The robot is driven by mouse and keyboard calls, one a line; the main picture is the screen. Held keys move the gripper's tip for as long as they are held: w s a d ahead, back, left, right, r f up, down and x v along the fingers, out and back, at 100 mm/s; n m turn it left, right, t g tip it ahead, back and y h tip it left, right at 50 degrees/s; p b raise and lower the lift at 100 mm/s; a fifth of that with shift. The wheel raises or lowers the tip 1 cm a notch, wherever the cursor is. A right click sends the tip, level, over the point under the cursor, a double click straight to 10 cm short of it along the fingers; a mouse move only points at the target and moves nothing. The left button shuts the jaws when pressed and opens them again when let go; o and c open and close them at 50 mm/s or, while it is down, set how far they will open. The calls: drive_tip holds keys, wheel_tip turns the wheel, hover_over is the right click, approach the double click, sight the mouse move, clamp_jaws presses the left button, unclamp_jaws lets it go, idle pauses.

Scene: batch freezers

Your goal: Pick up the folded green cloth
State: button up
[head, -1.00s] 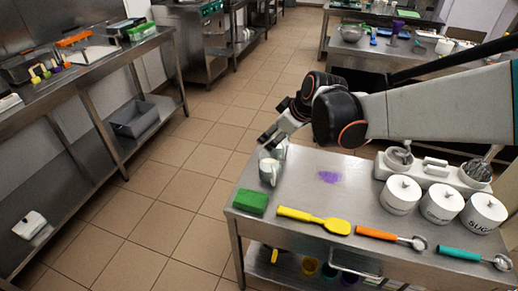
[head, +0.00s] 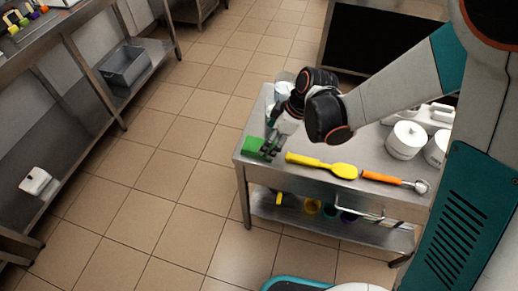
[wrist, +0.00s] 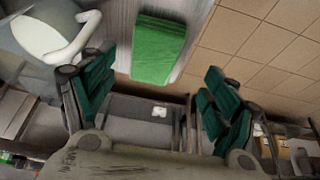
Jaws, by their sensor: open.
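The folded green cloth (head: 252,144) lies on the near left corner of the steel table. In the wrist view the cloth (wrist: 158,48) shows as a flat green block near the table's edge, ahead of my fingers and between their lines. My gripper (head: 270,148) is low over that corner, at the right side of the cloth in the head view, and hides part of it. In the wrist view my gripper (wrist: 157,82) is open, its green-padded fingers wide apart with nothing between them. I cannot tell whether a finger touches the cloth.
A yellow spatula (head: 322,164) and an orange-handled scoop (head: 390,180) lie along the table's front edge. White canisters (head: 405,141) stand to the right. A pale jug (wrist: 42,32) stands close to the left finger in the wrist view. The floor left of the table is clear.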

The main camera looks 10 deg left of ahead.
drive_tip(key=shift+w+b+x, duration=0.2)
drive_tip(key=shift+b+x, duration=0.55)
drive_tip(key=shift+x, duration=1)
drive_tip(key=shift+w+b+x, duration=0.2)
drive_tip(key=shift+b+x, duration=0.5)
drive_tip(key=shift+x, duration=1)
drive_tip(key=shift+a+r, duration=0.1)
drive_tip(key=shift+a, duration=0.05)
drive_tip(key=c, duration=1.1)
